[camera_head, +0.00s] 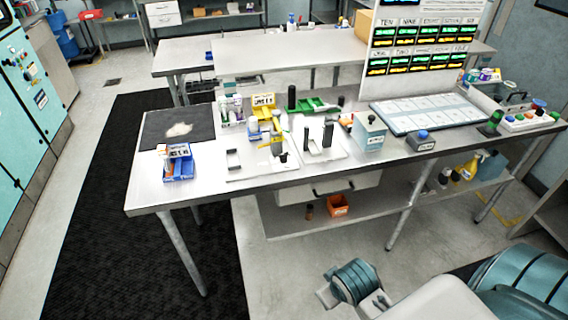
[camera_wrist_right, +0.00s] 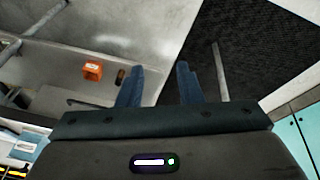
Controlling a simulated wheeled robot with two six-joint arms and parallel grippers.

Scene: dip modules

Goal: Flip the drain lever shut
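I cannot pick out a drain lever for certain at this size. On the workbench (camera_head: 300,187) in the head view stands a small blue-grey box (camera_head: 370,135) with a dark knob on top. To its left, a white plate (camera_head: 332,158) carries dark upright posts, and another white plate (camera_head: 245,173) carries a grey bracket and a dark post. Whether any of these is the lever, I cannot tell. My right gripper (camera_wrist_right: 160,84) shows in the right wrist view, its two blue fingers apart with nothing between them. My left gripper is not in view.
A blue bin (camera_head: 178,172) and a dark mat (camera_head: 165,128) are at the bench's left end. A blue button box (camera_head: 420,141), a light-blue tray (camera_head: 428,113) and a label board (camera_head: 425,40) are to the right. An orange bin (camera_head: 338,206) sits on the lower shelf.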

